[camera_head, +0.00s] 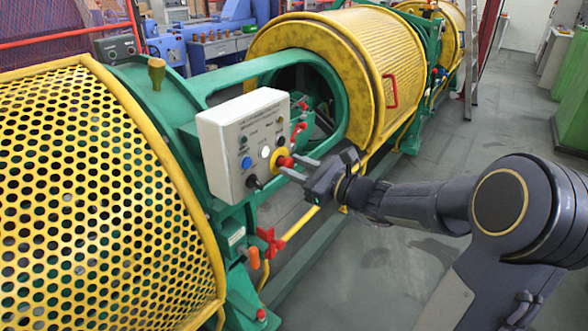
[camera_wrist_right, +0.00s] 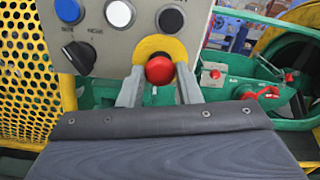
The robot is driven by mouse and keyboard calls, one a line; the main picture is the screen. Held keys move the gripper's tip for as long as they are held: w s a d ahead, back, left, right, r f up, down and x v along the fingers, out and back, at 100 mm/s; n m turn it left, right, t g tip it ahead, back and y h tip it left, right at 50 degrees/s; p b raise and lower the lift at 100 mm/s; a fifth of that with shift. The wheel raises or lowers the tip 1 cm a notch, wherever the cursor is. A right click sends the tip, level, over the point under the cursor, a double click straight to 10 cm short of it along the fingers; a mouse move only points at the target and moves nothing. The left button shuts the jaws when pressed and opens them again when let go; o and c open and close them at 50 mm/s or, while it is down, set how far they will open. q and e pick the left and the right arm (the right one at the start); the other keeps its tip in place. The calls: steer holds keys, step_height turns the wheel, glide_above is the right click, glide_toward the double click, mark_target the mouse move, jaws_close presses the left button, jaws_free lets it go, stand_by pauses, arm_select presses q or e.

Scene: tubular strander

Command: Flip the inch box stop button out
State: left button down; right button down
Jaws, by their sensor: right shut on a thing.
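The inch box (camera_head: 243,140) is a light grey control box mounted on the green frame of the strander. Its red stop button (camera_head: 285,161) sits on a yellow surround at the box's lower right, and it also shows in the right wrist view (camera_wrist_right: 159,70). My right gripper (camera_head: 291,168) reaches in from the right, with its two grey fingers on either side of the red button. In the right wrist view its fingers (camera_wrist_right: 160,88) flank the button and are shut on it. My left gripper is in neither view.
A black selector knob (camera_wrist_right: 79,55), a blue button (camera_wrist_right: 68,10), a white button (camera_wrist_right: 120,13) and a black button (camera_wrist_right: 171,18) are close by on the box. A yellow perforated guard (camera_head: 85,190) stands left. Grey floor (camera_head: 400,270) is open on the right.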

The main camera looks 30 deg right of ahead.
steer(key=c, duration=1)
jaws_free()
steer(key=shift+s, duration=0.15)
steer(key=v, duration=0.7)
steer(key=shift+s+d, duration=0.2)
steer(key=shift+s, duration=0.15)
